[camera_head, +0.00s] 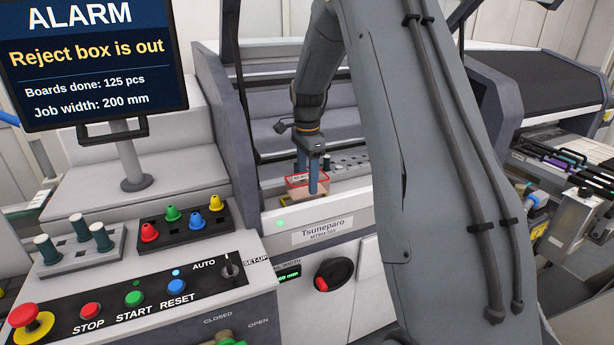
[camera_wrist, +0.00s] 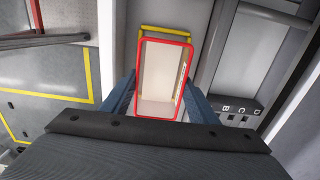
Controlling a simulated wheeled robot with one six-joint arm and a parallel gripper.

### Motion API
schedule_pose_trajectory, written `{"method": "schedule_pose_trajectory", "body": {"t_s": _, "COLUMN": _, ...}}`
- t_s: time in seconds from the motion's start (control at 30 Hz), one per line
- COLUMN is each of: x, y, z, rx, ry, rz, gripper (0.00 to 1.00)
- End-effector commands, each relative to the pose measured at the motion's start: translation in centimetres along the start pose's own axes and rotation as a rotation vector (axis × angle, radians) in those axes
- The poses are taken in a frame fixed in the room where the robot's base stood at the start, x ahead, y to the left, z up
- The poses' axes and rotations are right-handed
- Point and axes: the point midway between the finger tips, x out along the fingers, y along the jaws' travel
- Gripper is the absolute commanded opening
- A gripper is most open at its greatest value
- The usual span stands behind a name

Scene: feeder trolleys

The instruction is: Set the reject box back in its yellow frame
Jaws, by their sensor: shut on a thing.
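The reject box (camera_head: 293,183) is a small clear-walled box with a red rim, inside the machine's front opening. In the wrist view the box (camera_wrist: 188,62) is open at the top and pale inside. My gripper (camera_head: 313,190) has two blue fingers shut on it, one along each side; the wrist view shows my gripper (camera_wrist: 158,100) the same way. A yellow bar (camera_wrist: 165,30), which looks like part of the yellow frame, shows just beyond the box's far rim. The box hides most of the frame. I cannot tell whether the box rests in it or hangs above.
The machine's front ledge (camera_head: 320,208) is close below the box. A dark strip with lettered slots (camera_wrist: 238,110) lies to the right in the wrist view. A button panel (camera_head: 130,300) and an alarm screen (camera_head: 95,60) reading "Reject box is out" stand at left.

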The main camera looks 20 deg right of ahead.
Motion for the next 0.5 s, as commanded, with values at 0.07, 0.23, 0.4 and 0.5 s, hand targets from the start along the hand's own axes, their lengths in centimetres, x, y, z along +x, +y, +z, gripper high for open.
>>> {"method": "schedule_pose_trajectory", "body": {"t_s": 0.07, "x": 0.7, "y": 0.0, "z": 0.0, "rx": 0.000, "ry": 0.000, "rz": 0.000, "gripper": 0.31}}
{"method": "schedule_pose_trajectory", "body": {"t_s": 0.23, "x": 1.8, "y": 0.0, "z": 0.0, "rx": 0.000, "ry": 0.000, "rz": 0.000, "gripper": 0.31}}
{"method": "schedule_pose_trajectory", "body": {"t_s": 0.4, "x": 2.7, "y": 0.0, "z": 0.0, "rx": 0.000, "ry": 0.000, "rz": 0.001, "gripper": 0.31}}
{"method": "schedule_pose_trajectory", "body": {"t_s": 0.5, "x": 3.2, "y": 0.0, "z": 0.0, "rx": 0.000, "ry": 0.000, "rz": 0.001, "gripper": 0.31}}
